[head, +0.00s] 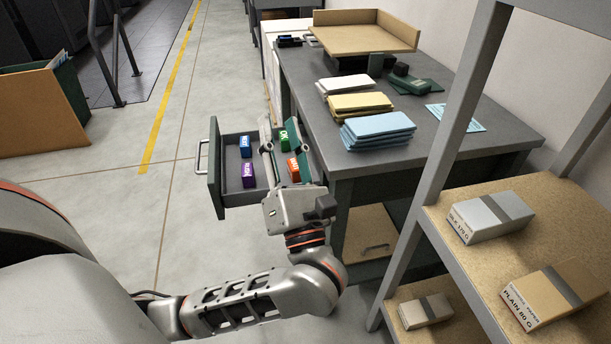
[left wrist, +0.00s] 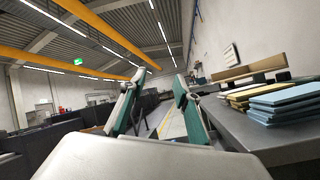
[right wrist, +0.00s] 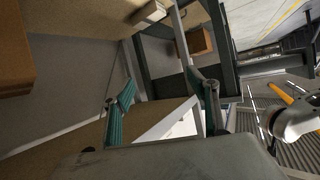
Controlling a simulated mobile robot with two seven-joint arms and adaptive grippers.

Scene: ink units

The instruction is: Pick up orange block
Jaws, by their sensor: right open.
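The orange block (head: 293,170) sits in the open drawer (head: 215,180), partly hidden by my left gripper. My left gripper (head: 281,130) is open and empty above the drawer, its fingers on either side of the green block (head: 283,138) in the picture. In the left wrist view its two fingers (left wrist: 164,88) stand apart with nothing between them, and the drawer is not seen. My right gripper (right wrist: 160,90) shows only in the right wrist view, open and empty, away from the blocks.
A blue block (head: 245,146) and a purple block (head: 248,176) are also in the drawer. The grey desk (head: 475,125) bears paper stacks (head: 377,132) near its edge. A shelf unit (head: 436,190) with paper packs stands at right. The floor left of the drawer is clear.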

